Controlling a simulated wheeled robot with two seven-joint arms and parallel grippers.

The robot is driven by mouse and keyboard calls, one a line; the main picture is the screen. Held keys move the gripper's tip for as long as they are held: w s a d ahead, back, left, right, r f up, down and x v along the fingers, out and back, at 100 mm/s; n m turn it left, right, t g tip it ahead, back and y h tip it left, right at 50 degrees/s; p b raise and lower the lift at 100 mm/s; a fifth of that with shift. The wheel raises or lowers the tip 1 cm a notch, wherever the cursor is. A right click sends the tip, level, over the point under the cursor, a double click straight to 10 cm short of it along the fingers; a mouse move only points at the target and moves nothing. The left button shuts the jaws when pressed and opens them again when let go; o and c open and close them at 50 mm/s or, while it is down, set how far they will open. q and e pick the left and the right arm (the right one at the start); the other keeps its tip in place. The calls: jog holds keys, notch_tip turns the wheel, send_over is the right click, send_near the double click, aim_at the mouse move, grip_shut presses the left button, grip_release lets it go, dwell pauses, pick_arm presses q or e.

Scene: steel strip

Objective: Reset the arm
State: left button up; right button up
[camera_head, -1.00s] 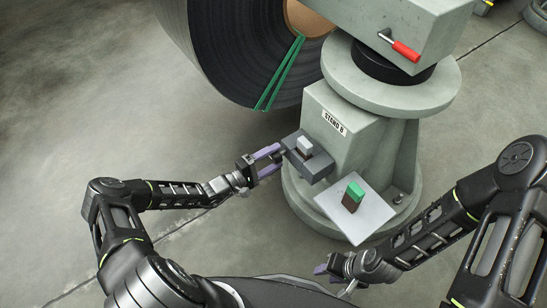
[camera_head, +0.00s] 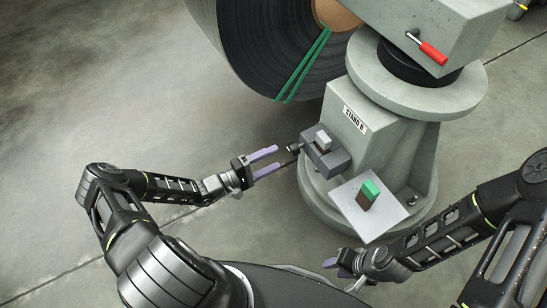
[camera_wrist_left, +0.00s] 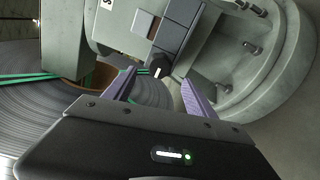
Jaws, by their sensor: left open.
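My left gripper (camera_head: 268,162) is open and empty, with purple fingers pointing right. It is a short way left of a dark grey box (camera_head: 328,160) fixed to the side of the stand, apart from it. The box has a dark knob (camera_head: 293,148) on its left end and a light grey block on top. In the left wrist view the knob (camera_wrist_left: 160,66) lies beyond the gap between the fingers (camera_wrist_left: 160,92). My right gripper (camera_head: 340,268) is low at the lower middle; I cannot tell its opening.
The grey-green stand (camera_head: 372,140) labelled "STAND B" carries a red-handled lever (camera_head: 432,52). A pale plate (camera_head: 392,225) holds a green-and-brown block (camera_head: 367,196). A large dark coil (camera_head: 265,50) with green straps (camera_head: 303,65) stands behind. The floor at left is clear.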

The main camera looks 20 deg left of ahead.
dwell(0.4)
pick_arm(q)
jog(key=s+d+f+g+y, duration=0.1)
jog(key=s+d+f+g, duration=0.45)
jog(key=s, duration=0.35)
jog(key=s+d+f+g, duration=0.5)
jog(key=s+d, duration=0.1)
jog(key=s, duration=0.2)
jog(key=s+m+g+y, duration=0.3)
jog(key=s+y, duration=0.1)
jog(key=s, duration=0.4)
notch_tip(320, 180, up, 24)
jog(key=d+m+y+p, duration=0.2)
jog(key=m+p, duration=0.5)
jog(key=p, duration=0.9)
jog(key=shift+s+d, duration=0.3)
jog(key=shift+d, duration=0.15)
jog(key=shift+t, duration=0.25)
